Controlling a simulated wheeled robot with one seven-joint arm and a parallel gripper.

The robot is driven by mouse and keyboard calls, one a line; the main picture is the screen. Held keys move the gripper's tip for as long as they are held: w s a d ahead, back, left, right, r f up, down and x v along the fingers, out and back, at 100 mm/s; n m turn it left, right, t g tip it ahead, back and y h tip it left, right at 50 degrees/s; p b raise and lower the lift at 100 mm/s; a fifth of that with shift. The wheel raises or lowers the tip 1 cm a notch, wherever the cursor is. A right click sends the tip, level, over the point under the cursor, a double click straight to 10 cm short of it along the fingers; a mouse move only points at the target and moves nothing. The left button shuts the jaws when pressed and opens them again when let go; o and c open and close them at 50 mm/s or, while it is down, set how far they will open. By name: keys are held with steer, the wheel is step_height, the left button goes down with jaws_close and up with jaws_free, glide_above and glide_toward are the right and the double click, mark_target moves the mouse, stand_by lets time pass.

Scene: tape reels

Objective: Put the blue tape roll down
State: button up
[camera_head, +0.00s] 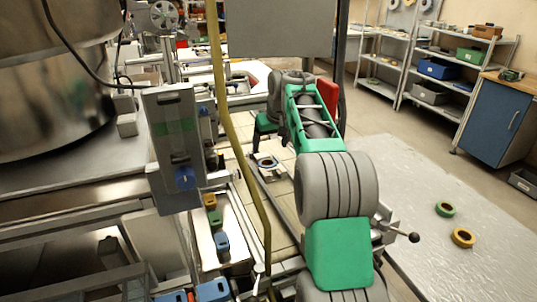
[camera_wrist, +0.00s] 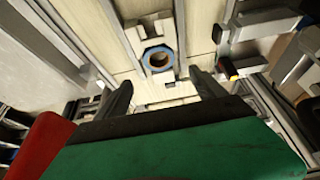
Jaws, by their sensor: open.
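The blue tape roll (camera_wrist: 159,60) shows in the wrist view as a ring with a blue rim and a brown inside, ahead of the gap between my fingers. It lies on a small pale plate or holder between metal rails. It also shows in the head view (camera_head: 267,162), left of my arm. My gripper (camera_wrist: 162,90) is open and empty, with one dark finger on each side and the roll apart from both. In the head view my fingertips are not clear.
A green roll (camera_head: 445,209) and a yellow roll (camera_head: 463,237) lie on the pale table (camera_head: 430,180) at the right. A yellow post (camera_head: 236,135) stands left of my arm. Metal rails and machine frames crowd the left. Shelves (camera_head: 440,65) stand at the back right.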

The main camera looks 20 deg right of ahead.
steer(key=v, duration=0.6)
steer(key=shift+p, duration=0.35)
